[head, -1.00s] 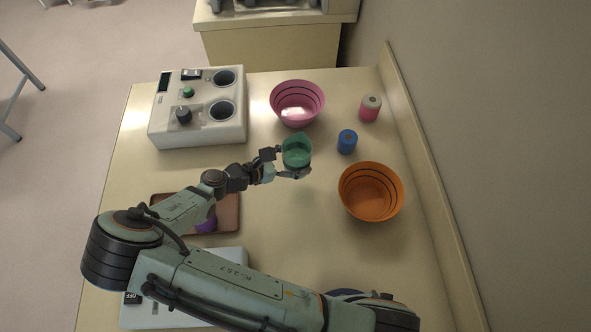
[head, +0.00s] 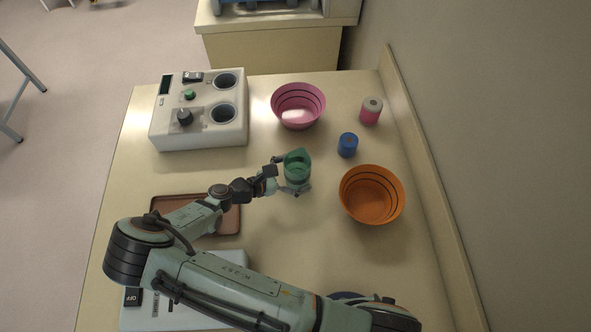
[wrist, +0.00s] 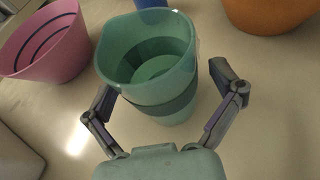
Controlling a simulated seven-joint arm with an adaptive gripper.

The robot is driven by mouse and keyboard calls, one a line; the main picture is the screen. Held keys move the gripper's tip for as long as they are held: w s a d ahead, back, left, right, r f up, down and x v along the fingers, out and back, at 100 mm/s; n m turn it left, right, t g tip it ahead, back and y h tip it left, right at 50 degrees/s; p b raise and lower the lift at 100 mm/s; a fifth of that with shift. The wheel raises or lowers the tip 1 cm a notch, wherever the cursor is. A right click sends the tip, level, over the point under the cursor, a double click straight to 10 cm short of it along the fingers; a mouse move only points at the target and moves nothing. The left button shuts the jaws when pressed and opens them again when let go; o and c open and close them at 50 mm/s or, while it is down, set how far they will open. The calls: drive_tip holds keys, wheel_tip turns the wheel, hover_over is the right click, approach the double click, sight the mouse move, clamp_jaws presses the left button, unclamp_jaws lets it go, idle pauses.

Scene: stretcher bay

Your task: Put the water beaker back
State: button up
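The water beaker (head: 297,167) is translucent green with a grey band and a pouring lip. It stands upright, apparently on the table, left of the orange bowl and below the pink one in the head view. In the wrist view the beaker (wrist: 150,75) is between my two fingers. My gripper (wrist: 163,85) is spread around it, with a visible gap at the right finger; the left finger is close to or touching the wall. The gripper (head: 290,178) also shows in the head view, low at the beaker. Whether the beaker holds water is unclear.
A pink bowl (head: 299,103), a blue cylinder (head: 347,145), a pink-and-white cylinder (head: 370,112) and an orange bowl (head: 367,212) stand nearby. A white device (head: 170,128) with two round wells is at the back left. A brown tray (head: 233,222) lies partly behind my arm.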

sight(286, 175)
drive_tip(key=shift+r, duration=0.2)
drive_tip(key=v, duration=0.7)
drive_tip(key=shift+s+a, duration=0.1)
drive_tip(key=shift+a, duration=0.15)
drive_tip(key=shift+d, duration=0.1)
